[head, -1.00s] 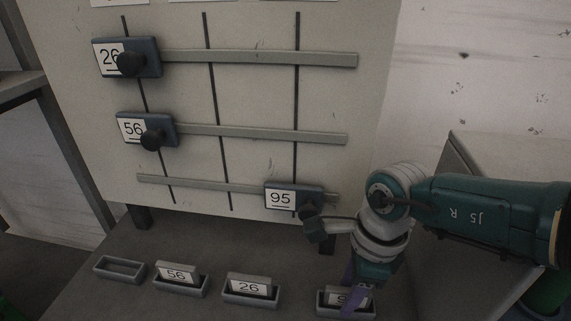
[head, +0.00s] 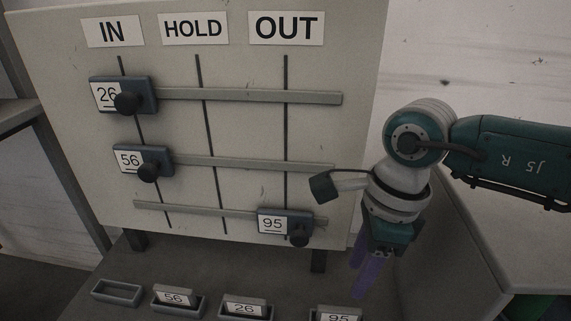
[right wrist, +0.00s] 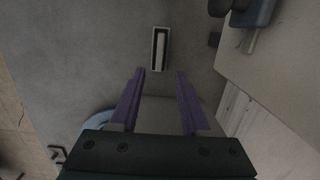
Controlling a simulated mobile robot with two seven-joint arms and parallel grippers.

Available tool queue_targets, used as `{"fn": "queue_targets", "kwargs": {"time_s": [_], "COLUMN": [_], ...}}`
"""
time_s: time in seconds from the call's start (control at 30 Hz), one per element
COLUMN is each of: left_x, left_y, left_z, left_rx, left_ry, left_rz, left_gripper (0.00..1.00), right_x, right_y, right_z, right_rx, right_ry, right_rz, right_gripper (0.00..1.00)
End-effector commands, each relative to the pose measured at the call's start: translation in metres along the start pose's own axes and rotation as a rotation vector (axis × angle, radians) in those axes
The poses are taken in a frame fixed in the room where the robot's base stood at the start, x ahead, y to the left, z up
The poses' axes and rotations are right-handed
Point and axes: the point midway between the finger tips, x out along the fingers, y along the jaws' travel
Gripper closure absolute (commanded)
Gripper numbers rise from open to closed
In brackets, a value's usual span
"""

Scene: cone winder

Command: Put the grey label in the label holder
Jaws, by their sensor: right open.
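A grey label marked 95 (head: 336,315) stands in the rightmost label holder (head: 314,317) of the row, cut by the lower edge of the head view. The right wrist view shows the label (right wrist: 160,50) from above as a thin strip inside its holder (right wrist: 154,62). My right gripper (head: 356,281) is open and empty, with its purple fingers above and to the right of that holder. In the right wrist view the holder lies beyond the open fingertips (right wrist: 160,72), apart from them. My left gripper is not in view.
An empty holder (head: 104,293) is leftmost; holders with labels 56 (head: 173,297) and 26 (head: 245,308) stand between. The board (head: 230,130) behind carries sliders 26 (head: 146,91) and 56 (head: 157,160) under IN and 95 (head: 268,222) under OUT.

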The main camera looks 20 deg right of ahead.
Motion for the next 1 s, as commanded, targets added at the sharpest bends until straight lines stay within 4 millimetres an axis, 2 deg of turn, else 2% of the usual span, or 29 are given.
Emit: {"fn": "queue_targets", "kwargs": {"time_s": [0.07, 0.13, 0.17, 0.27, 0.3, 0.37, 0.4, 0.47, 0.5, 0.53, 0.6, 0.67, 0.7, 0.77, 0.8, 0.87, 0.9, 0.97, 1.0], "left_x": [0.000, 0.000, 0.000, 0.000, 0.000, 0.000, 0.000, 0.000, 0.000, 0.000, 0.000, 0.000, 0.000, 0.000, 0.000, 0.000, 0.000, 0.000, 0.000], "left_y": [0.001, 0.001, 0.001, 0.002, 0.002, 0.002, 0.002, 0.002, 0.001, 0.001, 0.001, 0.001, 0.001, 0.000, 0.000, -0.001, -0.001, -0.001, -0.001], "left_z": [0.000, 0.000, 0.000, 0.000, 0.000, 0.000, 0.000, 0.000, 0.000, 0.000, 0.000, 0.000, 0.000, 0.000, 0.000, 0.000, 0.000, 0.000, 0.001], "left_rx": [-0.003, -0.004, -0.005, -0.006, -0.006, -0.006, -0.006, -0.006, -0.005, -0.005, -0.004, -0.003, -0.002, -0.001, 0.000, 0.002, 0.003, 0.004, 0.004], "left_ry": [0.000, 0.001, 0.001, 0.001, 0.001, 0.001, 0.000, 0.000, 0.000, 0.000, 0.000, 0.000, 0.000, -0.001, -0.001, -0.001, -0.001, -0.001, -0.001], "left_rz": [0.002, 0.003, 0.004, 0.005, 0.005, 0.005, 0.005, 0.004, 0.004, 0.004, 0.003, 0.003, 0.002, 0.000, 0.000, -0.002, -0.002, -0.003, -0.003], "left_gripper": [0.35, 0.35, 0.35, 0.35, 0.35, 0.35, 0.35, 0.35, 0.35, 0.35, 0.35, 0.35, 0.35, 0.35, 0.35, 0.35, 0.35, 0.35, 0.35], "right_x": [-0.004, -0.005, -0.005, -0.021, -0.039, -0.080, -0.111, -0.157, -0.184, -0.201, -0.225, -0.227, -0.220, -0.198, -0.178, -0.146, -0.127, -0.103, -0.091], "right_y": [0.002, 0.011, 0.017, 0.047, 0.060, 0.073, 0.073, 0.064, 0.051, 0.039, 0.010, -0.013, -0.023, -0.028, -0.024, -0.005, 0.014, 0.046, 0.069], "right_z": [0.004, 0.022, 0.035, 0.103, 0.136, 0.180, 0.200, 0.215, 0.214, 0.209, 0.183, 0.149, 0.124, 0.085, 0.060, 0.029, 0.012, -0.006, -0.015], "right_rx": [0.001, 0.013, 0.025, 0.115, 0.188, 0.343, 0.473, 0.698, 0.869, 1.007, 1.359, 1.693, 1.929, 2.300, -2.470, -2.442, -2.420, -2.384, -2.362], "right_ry": [-0.018, -0.096, -0.153, -0.463, -0.633, -0.903, -1.075, -1.307, -1.444, -1.536, -1.707, -1.800, -1.830, -1.816, 1.708, 1.361, 1.154, 0.884, 0.732], "right_rz": [0.004, 0.020, 0.032, 0.105, 0.153, 0.236, 0.296, 0.388, 0.449, 0.493, 0.591, 0.663, 0.701, 0.742, -0.728, -0.620, -0.550, -0.454, -0.397], "right_gripper": [0.54, 0.54, 0.54, 0.54, 0.54, 0.54, 0.54, 0.54, 0.54, 0.54, 0.54, 0.54, 0.54, 0.54, 0.54, 0.54, 0.54, 0.54, 0.54]}}
